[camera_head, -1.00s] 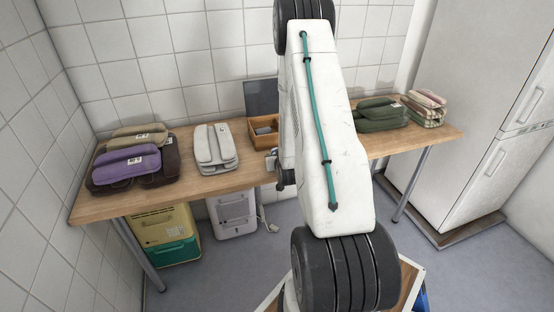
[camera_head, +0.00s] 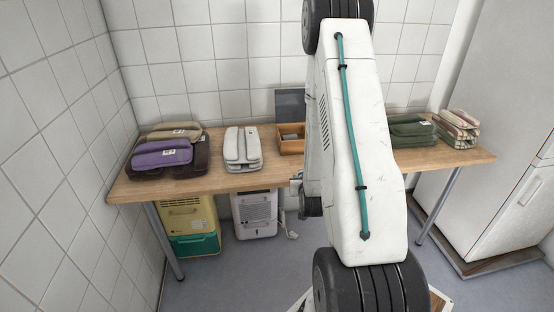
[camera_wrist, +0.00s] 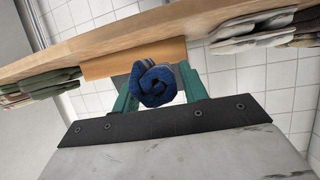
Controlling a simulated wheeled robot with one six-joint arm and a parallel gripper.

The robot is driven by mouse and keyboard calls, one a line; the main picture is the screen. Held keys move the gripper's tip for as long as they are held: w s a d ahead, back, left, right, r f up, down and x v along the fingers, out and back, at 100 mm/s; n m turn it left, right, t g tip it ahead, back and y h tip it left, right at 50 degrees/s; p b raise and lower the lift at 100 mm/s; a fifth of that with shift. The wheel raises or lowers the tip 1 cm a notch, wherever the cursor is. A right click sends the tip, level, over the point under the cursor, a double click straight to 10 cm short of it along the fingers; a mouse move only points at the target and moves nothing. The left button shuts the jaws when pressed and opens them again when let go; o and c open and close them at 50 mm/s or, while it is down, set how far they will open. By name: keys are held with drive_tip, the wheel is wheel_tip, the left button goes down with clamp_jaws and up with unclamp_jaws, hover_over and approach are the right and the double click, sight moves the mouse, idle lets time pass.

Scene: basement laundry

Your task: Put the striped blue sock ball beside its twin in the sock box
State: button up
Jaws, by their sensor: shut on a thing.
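The blue sock ball (camera_wrist: 156,84), rolled in a spiral, shows in the wrist view. My gripper (camera_wrist: 157,90) is shut on it, with green fingers on either side. The wooden sock box (camera_head: 291,146) stands on the table near the back wall, just left of my arm in the head view. Something grey shows inside it; I cannot make out the twin. The box's outer wall (camera_wrist: 104,64) is beyond the sock ball in the wrist view.
The wooden table (camera_head: 268,178) bears purple and tan folded clothes (camera_head: 162,154) at left, a pale folded stack (camera_head: 242,147), a dark panel (camera_head: 290,104) behind the box, and green (camera_head: 410,130) and checked (camera_head: 459,128) stacks at right. A white fridge (camera_head: 505,150) stands at right.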

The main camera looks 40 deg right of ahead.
drive_tip(key=shift+s+a, duration=0.15)
drive_tip(key=shift+a, duration=0.15)
drive_tip(key=w+a+n+t+y, duration=0.1)
drive_tip(key=w+a+n+y, duration=0.25)
drive_tip(key=a, duration=0.75)
drive_tip(key=w+a+f+n+t+y, duration=0.15)
drive_tip(key=w+a, duration=0.35)
drive_tip(key=a, duration=0.5)
drive_tip(key=w+a+n+t+y, duration=0.1)
drive_tip(key=w+a+n+y, duration=0.25)
drive_tip(key=a, duration=0.75)
drive_tip(key=s+d+m+g+h, duration=0.1)
drive_tip(key=s+d+m+h, duration=0.1)
drive_tip(key=d, duration=0.8)
drive_tip(key=s+d+r+m+g+h, duration=0.1)
drive_tip(key=s+d+m+h, duration=0.2)
drive_tip(key=d, duration=0.8)
drive_tip(key=s+d+m+g+h, duration=0.1)
drive_tip(key=s+d+m+h, duration=0.2)
drive_tip(key=s+d, duration=0.3)
drive_tip(key=shift+s+d+r, duration=0.1)
drive_tip(key=shift+d+r, duration=0.05)
drive_tip(key=shift+d, duration=1)
drive_tip(key=shift+s+d+r, duration=0.1)
drive_tip(key=shift+d, duration=1.05)
drive_tip(key=shift+s+d+g, duration=0.1)
drive_tip(key=shift+s+g, duration=0.15)
drive_tip(key=shift+h, duration=0.25)
drive_tip(key=shift+w, duration=0.1)
